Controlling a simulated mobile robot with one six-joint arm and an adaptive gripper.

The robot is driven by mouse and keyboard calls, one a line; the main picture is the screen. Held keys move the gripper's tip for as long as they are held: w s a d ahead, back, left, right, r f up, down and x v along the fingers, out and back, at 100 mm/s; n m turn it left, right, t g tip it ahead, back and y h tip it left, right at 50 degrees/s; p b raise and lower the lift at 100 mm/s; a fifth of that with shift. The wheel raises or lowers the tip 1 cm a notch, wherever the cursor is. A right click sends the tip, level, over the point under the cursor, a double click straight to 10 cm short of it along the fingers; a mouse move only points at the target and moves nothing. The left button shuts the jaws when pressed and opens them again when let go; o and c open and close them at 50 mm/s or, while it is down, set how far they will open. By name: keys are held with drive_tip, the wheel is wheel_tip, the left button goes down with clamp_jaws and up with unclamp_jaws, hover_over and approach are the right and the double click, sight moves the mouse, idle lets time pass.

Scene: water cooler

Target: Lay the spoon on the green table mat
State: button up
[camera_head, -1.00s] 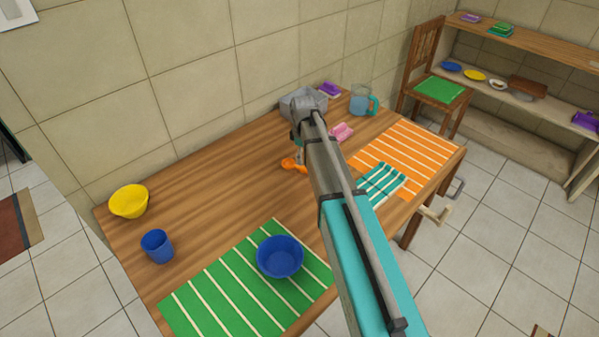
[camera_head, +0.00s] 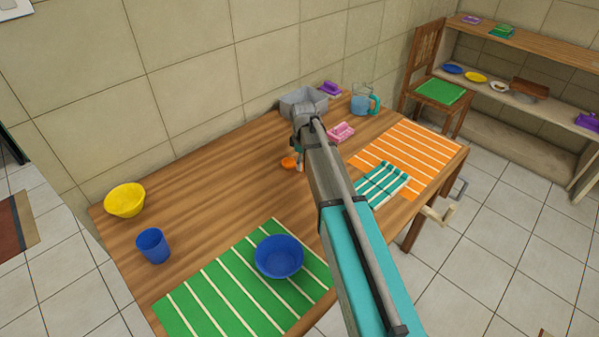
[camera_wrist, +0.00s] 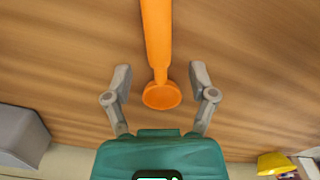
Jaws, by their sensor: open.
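The orange spoon (camera_wrist: 155,40) lies on the wooden table. In the wrist view its rounded end sits between my gripper's open fingers (camera_wrist: 160,80), with a gap on each side, and its handle runs away past the fingertips. In the head view only a bit of the spoon (camera_head: 287,162) shows beside my arm, which hides most of my gripper and the rest of the spoon. The green table mat (camera_head: 205,300) with pale stripes lies at the table's near side. A blue bowl (camera_head: 279,257) stands on its right part.
A yellow bowl (camera_head: 125,201) and a blue cup (camera_head: 153,245) stand at the table's left. A grey container (camera_head: 297,101), a pitcher (camera_head: 363,99) and a pink sponge-like item (camera_head: 341,132) are at the back. An orange mat (camera_head: 415,150) and striped cloth (camera_head: 383,184) lie right.

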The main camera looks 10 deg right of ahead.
drive_tip(key=shift+f+b, duration=0.7)
drive_tip(key=shift+f, duration=0.35)
clamp_jaws()
